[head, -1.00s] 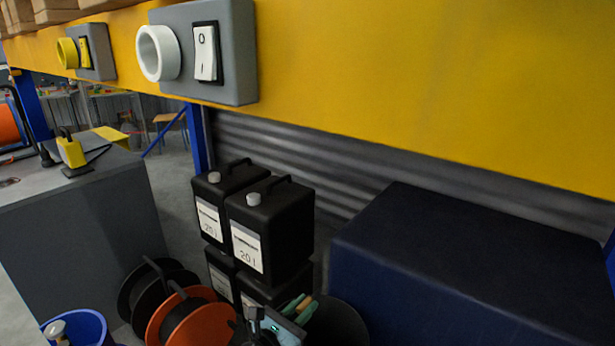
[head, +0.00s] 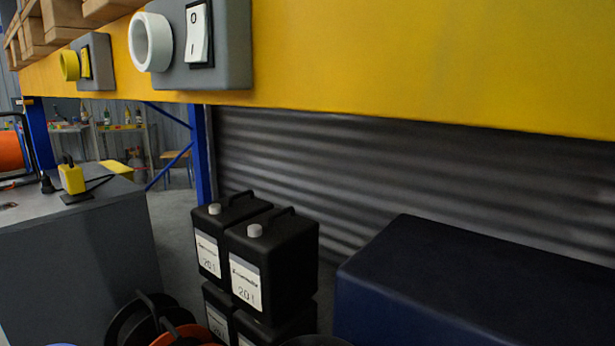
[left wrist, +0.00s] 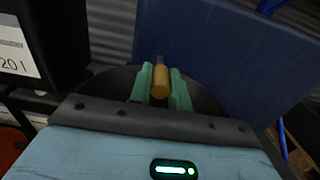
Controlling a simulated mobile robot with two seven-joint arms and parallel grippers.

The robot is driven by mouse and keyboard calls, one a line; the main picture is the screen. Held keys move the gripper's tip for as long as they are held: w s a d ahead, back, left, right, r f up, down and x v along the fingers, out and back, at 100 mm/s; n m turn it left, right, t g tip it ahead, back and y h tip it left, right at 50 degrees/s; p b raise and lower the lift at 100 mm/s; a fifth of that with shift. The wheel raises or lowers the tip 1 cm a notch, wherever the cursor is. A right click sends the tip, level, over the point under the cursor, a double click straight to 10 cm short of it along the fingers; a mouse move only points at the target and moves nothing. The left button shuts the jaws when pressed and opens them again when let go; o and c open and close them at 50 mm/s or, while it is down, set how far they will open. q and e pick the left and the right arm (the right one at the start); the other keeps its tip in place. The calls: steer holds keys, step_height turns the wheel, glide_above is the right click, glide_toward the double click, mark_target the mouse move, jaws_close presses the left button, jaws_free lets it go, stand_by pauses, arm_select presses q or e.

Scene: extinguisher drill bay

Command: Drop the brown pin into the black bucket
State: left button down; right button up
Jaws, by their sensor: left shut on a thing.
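The brown pin (left wrist: 160,84) is between the two green fingers of my left gripper (left wrist: 161,86) in the left wrist view, with its rounded end toward the camera. The gripper is shut on it. A dark round shape behind the fingers, which looks like the black bucket (left wrist: 112,88), is partly hidden by my gripper. I cannot tell the height of the pin over it. In the head view only a sliver of the bucket's dark rim (head: 316,341) shows at the bottom edge. My right gripper is in neither view.
Stacked black canisters (head: 270,265) stand left of the bucket. A dark blue box (head: 460,280) stands at the right. Cable reels (head: 135,325) are at the lower left. A yellow beam (head: 400,60) with a switch box (head: 205,45) crosses above.

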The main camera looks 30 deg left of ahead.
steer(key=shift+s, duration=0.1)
arm_select(q)
steer(key=c, duration=1.2)
jaws_free()
steer(key=shift+c, duration=0.2)
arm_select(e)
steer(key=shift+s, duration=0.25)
arm_select(q)
steer(key=s, duration=0.8)
steer(key=shift+s+a+r, duration=0.2)
steer(key=shift+a, duration=0.2)
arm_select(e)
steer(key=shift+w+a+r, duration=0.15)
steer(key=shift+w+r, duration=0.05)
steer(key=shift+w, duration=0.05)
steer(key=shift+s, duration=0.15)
